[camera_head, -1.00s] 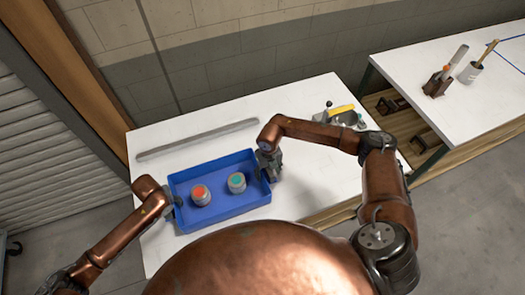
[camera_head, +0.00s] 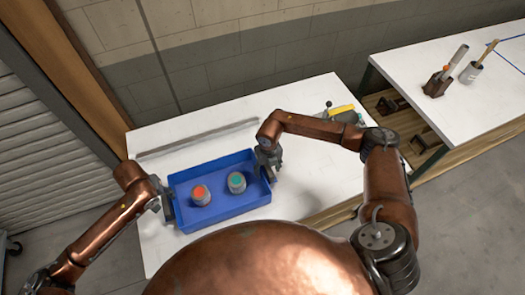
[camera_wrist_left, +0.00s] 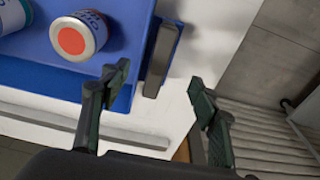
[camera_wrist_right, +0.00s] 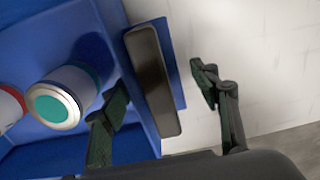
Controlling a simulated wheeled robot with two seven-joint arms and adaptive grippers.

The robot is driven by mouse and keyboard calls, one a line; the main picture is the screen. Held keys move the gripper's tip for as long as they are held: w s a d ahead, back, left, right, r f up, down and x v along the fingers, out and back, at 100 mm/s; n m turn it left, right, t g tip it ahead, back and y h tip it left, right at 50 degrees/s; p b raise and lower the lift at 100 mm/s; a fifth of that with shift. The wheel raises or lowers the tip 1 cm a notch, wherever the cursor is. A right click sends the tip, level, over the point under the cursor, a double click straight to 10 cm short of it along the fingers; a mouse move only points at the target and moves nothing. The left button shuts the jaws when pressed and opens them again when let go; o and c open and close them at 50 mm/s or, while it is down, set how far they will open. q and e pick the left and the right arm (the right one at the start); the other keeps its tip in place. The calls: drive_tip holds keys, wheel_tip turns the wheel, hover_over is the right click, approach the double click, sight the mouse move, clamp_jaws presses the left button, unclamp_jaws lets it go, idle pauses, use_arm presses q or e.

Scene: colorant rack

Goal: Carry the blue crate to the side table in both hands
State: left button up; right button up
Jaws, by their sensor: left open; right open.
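The blue crate (camera_head: 225,210) stands on the white table, with an orange-topped can (camera_head: 200,195) and a teal-topped can (camera_head: 237,182) upright inside. Each short end has a dark handle; the left wrist view shows one handle (camera_wrist_left: 158,62), the right wrist view the other (camera_wrist_right: 152,80). My left gripper (camera_head: 160,200) is open at the crate's left end, its fingertips just short of the handle. My right gripper (camera_head: 268,168) is open at the right end, its fingers on either side of the handle. The side table (camera_head: 420,55) stands at the right, with a blue outline (camera_head: 508,42) on its top.
A grey bar (camera_head: 195,139) lies behind the crate. A yellow-topped item (camera_head: 342,112) stands at the white table's back right. A brown holder (camera_head: 437,85) and a grey cup (camera_head: 471,72) stand on the side table. A floor gap lies between the tables' front parts.

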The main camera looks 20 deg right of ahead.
wheel_tip(320, 180, up, 9)
drive_tip(key=shift+r, duration=0.2)
idle(0.6)
